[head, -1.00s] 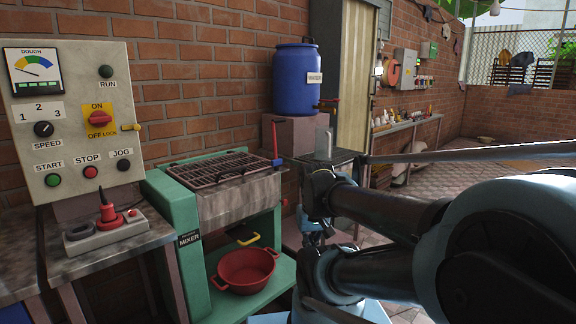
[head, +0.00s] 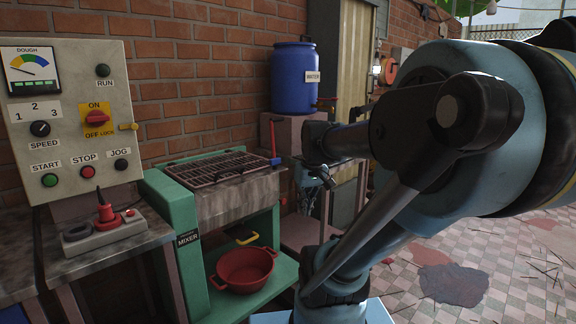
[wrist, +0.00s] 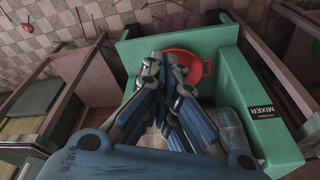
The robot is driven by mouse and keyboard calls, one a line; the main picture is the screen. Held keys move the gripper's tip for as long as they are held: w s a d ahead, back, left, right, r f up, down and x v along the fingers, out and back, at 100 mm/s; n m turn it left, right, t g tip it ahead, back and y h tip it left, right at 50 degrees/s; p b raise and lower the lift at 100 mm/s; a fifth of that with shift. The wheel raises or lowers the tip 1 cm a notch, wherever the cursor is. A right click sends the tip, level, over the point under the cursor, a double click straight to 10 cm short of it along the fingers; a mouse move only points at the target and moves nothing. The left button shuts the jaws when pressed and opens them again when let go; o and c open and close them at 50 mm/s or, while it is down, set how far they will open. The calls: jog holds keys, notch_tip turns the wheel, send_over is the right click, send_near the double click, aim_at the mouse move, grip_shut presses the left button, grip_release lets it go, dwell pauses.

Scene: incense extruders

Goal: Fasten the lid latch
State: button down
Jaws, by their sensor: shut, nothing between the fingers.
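The green mixer (head: 180,230) stands left of my arm, with a dark slatted grate lid (head: 222,167) lying flat on top. A red upright lever with a blue end (head: 276,160) is at the lid's right edge; it may be the latch, and I cannot tell whether it is fastened. My gripper (wrist: 180,128) is shut and empty. In the wrist view its fingers are above the mixer's green frame (wrist: 225,42), apart from the lever, which I cannot make out there. In the head view my arm largely hides the gripper.
A red basin (head: 246,282) sits on the mixer's lower shelf. A blue water barrel (head: 294,80) stands on a block behind. A control panel (head: 70,120) and a bench with a small red-knobbed box (head: 104,226) are at left. Tiled floor (head: 480,270) is open at right.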

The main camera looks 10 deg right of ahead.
aim_at(285, 169)
jog(key=w+d+r+n, duration=0.1)
jog(key=w+r, duration=0.3)
jog(key=w, duration=0.5)
jog(key=w+d+r+n+y, duration=0.1)
jog(key=w+r, duration=0.3)
jog(key=w, duration=0.5)
jog(key=w+d+r+n+t, duration=0.1)
jog(key=w+r, duration=0.3)
jog(key=w, duration=0.6)
jog(key=shift+d+r+n+y, duration=0.25)
jog(key=shift+d+n+y, duration=0.15)
jog(key=shift+d+n, duration=0.5)
jog(key=shift+w+a+f, duration=0.1)
jog(key=shift+w+a+f, duration=0.75)
jog(key=shift+w+f, duration=0.3)
jog(key=shift+f, duration=0.45)
jog(key=shift+w+a+f, duration=0.75)
jog(key=shift+w+f, duration=0.25)
jog(key=shift+f, duration=0.55)
jog(key=shift+w+a+f, duration=0.75)
jog(key=shift+w+f, duration=0.3)
jog(key=shift+f, duration=0.45)
jog(key=shift+a, duration=0.2)
